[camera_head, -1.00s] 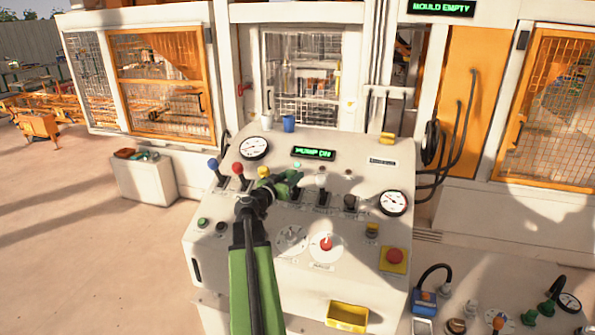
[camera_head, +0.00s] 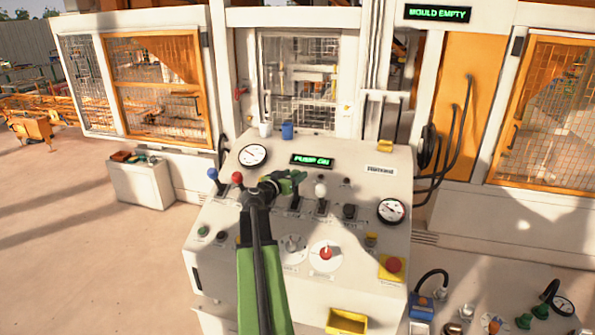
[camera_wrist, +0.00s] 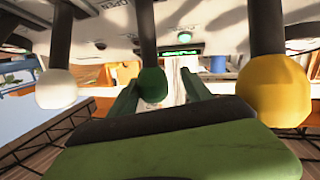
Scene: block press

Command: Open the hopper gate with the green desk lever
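The green desk lever's round knob (camera_wrist: 152,85) hangs in the middle of the wrist view, which shows the desk upside down. My gripper (camera_wrist: 158,98) is open, with one green finger on each side of the knob. I cannot tell whether either finger touches it. A white-knobbed lever (camera_wrist: 56,88) is left of it in that view and a yellow-knobbed lever (camera_wrist: 258,97) is right. In the head view my gripper (camera_head: 296,182) is over the lever row, and the green knob blends with the fingers there.
The control desk (camera_head: 215,265) also carries blue (camera_head: 213,173), red (camera_head: 237,177) and white (camera_head: 320,189) knobs close by. A display (camera_head: 312,160) reads "PUMP ON"; another (camera_head: 437,13) reads "MOULD EMPTY". A red button (camera_head: 393,265) and yellow bin (camera_head: 347,321) are nearer the front.

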